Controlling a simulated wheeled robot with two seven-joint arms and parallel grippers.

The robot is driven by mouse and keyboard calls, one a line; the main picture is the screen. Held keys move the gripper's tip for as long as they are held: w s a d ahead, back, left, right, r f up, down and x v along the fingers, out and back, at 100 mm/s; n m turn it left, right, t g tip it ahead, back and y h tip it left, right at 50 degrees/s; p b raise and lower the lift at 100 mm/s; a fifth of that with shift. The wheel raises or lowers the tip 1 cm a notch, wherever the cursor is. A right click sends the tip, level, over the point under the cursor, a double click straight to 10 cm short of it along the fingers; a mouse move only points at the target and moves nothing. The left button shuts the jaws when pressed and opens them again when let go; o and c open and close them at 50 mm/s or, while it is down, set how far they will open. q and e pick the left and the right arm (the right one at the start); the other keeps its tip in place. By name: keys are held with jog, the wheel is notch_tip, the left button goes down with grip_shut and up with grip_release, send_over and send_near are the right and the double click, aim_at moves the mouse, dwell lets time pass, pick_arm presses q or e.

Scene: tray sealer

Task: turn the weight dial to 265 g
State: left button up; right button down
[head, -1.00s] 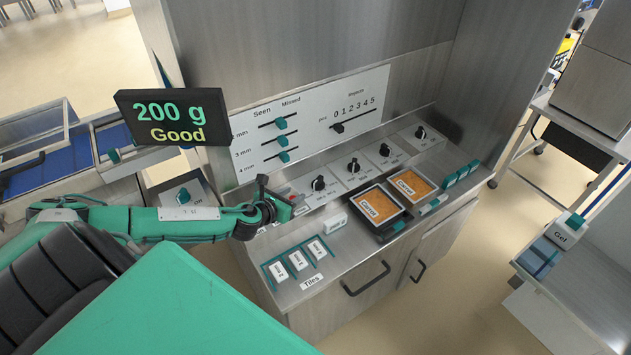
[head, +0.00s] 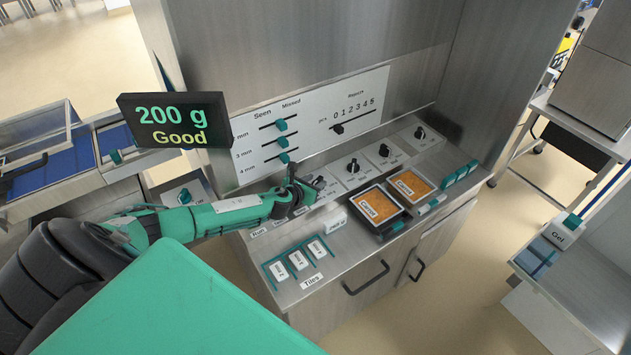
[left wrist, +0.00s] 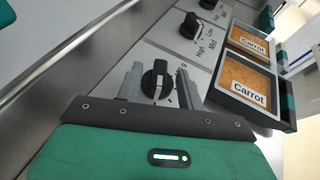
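A row of black dials runs along the sloped panel; one dial (left wrist: 156,80) is in the left wrist view, on a white plate with its lettering mostly hidden. My left gripper (left wrist: 158,88) is open, with one finger on each side of this dial; I cannot tell whether they touch it. In the head view my left gripper (head: 302,192) covers most of the leftmost dial of the row. The display (head: 174,121) reads "200 g" and "Good". My right gripper is not in view.
Two carrot trays (head: 377,206) (head: 410,186) sit in black holders right of the gripper. White tiles (head: 298,261) lie in a teal rack in front. Sliders (head: 282,142) are on the upright panel behind. Another dial (head: 353,167) stands close to the right.

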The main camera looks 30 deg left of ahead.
pick_arm(q)
jog(key=shift+w+f, duration=0.15)
jog(key=shift+w, duration=0.3)
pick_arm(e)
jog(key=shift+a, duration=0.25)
pick_arm(q)
grip_shut()
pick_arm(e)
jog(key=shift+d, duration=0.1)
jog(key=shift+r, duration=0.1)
